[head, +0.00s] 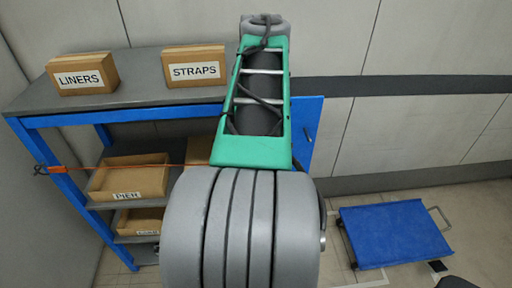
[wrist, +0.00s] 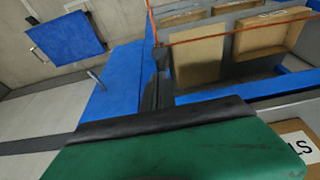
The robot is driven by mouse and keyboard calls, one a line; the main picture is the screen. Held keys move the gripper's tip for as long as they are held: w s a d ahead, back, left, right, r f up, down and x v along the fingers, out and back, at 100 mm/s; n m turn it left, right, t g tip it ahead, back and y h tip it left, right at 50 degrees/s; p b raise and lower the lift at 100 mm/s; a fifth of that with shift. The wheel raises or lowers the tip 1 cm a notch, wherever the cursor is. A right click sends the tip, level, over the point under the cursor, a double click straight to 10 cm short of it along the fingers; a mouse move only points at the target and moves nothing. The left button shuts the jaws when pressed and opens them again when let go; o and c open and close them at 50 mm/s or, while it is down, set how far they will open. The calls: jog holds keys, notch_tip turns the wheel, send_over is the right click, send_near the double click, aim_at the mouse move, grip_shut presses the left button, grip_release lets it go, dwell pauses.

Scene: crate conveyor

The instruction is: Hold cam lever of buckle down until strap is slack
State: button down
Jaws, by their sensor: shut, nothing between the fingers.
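An orange strap (head: 120,167) runs from a dark hook (head: 41,170) at the left post of the blue shelf rack across its front, then passes behind my arm. In the wrist view the strap (wrist: 235,30) comes in from the right to a small dark piece (wrist: 161,54) at my gripper's tip. A second orange length rises from there to the top edge. This dark piece may be the buckle; its cam lever cannot be made out. My gripper (wrist: 152,95) is shut, with no object visible in it. Its tip is beside or against the dark piece; contact is unclear.
A LINERS box (head: 82,75) and a STRAPS box (head: 194,67) stand on the rack's top (head: 130,68). Open cardboard bins (head: 130,178) sit on the shelves. A blue side panel (head: 312,110) carries a small lever-like pin (head: 308,132). A blue platform cart (head: 395,236) stands right.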

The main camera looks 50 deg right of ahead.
jog(key=x, duration=0.4)
jog(key=p+x, duration=0.1)
jog(key=x, duration=0.9)
jog(key=shift+s+a+f+p, duration=0.1)
jog(key=shift+s+a+p, duration=0.15)
jog(key=shift+a+p, duration=0.1)
